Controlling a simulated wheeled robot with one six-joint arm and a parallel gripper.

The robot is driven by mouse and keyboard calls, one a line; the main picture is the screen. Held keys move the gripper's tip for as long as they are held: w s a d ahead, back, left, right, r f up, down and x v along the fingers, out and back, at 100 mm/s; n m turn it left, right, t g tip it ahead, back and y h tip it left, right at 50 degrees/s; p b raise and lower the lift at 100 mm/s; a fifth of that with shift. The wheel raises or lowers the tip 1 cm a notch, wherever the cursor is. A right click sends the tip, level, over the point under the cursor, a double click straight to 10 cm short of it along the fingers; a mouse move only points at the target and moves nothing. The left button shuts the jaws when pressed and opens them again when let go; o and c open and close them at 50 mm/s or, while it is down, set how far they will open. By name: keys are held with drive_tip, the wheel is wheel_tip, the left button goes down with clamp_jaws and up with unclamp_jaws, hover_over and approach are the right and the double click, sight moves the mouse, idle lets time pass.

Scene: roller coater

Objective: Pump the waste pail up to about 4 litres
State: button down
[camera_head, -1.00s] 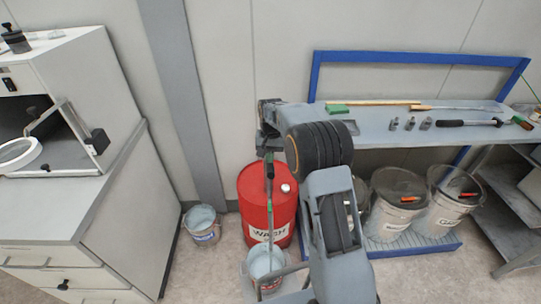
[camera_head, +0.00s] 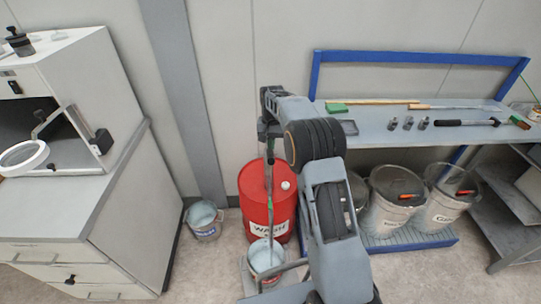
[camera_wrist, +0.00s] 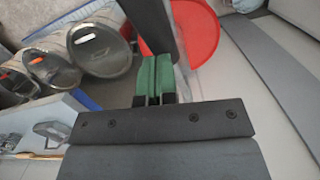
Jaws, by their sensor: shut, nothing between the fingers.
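The red drum (camera_head: 254,205), labelled WASH, stands on the floor near the wall with a white cap on top. A pail with a reddish label (camera_head: 267,261) stands in front of it and shows pale blue inside; I cannot read its label or level. A second pail with a blue label (camera_head: 204,221) stands to the left. A thin upright rod (camera_head: 270,215) crosses in front of the drum. My gripper (camera_wrist: 155,75) has green fingers, shut and empty, above the drum, whose red top (camera_wrist: 203,25) shows behind. A dark bar (camera_wrist: 150,22) passes close beyond the fingers; contact is unclear.
A grey bench (camera_head: 375,128) with a blue frame holds tools on the right. Several lidded pails (camera_head: 390,215) stand on the low blue rack beneath. A white cabinet (camera_head: 105,215) stands on the left.

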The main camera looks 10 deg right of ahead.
wheel_tip(320, 180, up, 11)
drive_tip(key=w, duration=0.1)
drive_tip(key=shift+d+r, duration=0.15)
drive_tip(key=shift+d, duration=0.05)
idle(1.0)
drive_tip(key=shift+n, duration=0.8)
drive_tip(key=f, duration=0.2)
drive_tip(key=s+f, duration=0.1)
drive_tip(key=f, duration=0.2)
drive_tip(key=shift+s+f, duration=0.1)
drive_tip(key=shift+s, duration=0.05)
drive_tip(key=s+r+n+t, duration=0.1)
drive_tip(key=s+r+t, duration=0.1)
drive_tip(key=s, duration=1.3)
drive_tip(key=s+a+r+n+t, duration=0.1)
drive_tip(key=s+r+t, duration=0.1)
drive_tip(key=s, duration=1.4)
drive_tip(key=shift+r+t, duration=0.35)
drive_tip(key=shift+t, duration=0.55)
